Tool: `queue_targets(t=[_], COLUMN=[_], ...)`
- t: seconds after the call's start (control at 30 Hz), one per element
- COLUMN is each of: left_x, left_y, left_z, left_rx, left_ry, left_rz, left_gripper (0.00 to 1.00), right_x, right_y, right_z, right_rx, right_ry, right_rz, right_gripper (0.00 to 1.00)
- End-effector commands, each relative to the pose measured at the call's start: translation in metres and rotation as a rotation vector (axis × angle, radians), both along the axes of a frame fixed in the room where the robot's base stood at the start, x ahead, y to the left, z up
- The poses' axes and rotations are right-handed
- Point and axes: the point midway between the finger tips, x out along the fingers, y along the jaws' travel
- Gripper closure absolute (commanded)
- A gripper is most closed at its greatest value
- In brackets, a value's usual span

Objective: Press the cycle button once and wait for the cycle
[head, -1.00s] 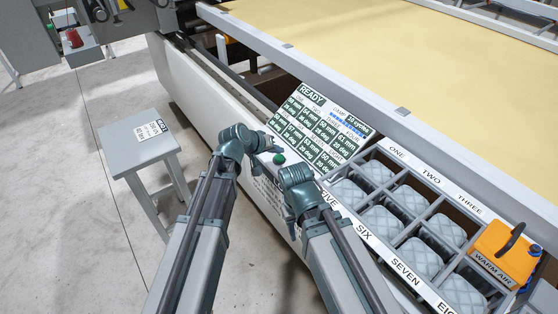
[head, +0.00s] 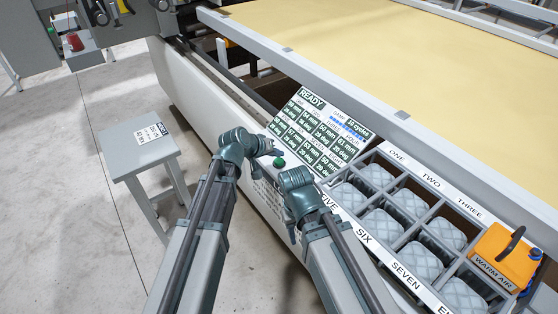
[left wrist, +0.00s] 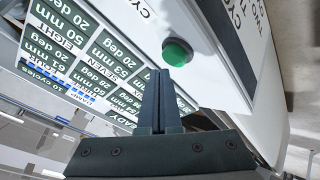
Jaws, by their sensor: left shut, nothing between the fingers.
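The green round cycle button (head: 279,162) sits on the pale front panel of the machine, just below the display board (head: 318,128), whose heading reads READY. In the left wrist view the button (left wrist: 177,51) stands out from the white panel next to lettering that begins CYC. My left gripper (head: 276,152) is shut and empty, close beside the button. In the left wrist view its fingertips (left wrist: 160,72) lie just short of the button, with a small apparent gap; contact is not visible. My right arm's wrist is right of the button; its fingers are hidden.
A labelled grey stool (head: 140,143) stands on the floor at left. A divided tray (head: 408,211) with quilted pads in numbered compartments lies at right, with an orange warm air unit (head: 506,258) on it. The large yellow bed (head: 420,60) fills the back.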

Motion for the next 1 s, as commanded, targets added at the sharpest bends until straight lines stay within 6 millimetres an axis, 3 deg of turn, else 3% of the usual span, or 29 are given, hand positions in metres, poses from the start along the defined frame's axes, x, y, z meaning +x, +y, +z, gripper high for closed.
queue_targets(t=[1.0], left_x=[0.0], left_y=[0.0], left_z=[-0.0057], left_rx=[0.0], left_ry=[0.0], left_rz=[0.0], left_gripper=[1.0], right_x=[0.0], right_y=[0.0], right_z=[-0.0056], right_rx=[0.0], right_ry=[0.0], right_rz=[0.0], right_gripper=[0.55])
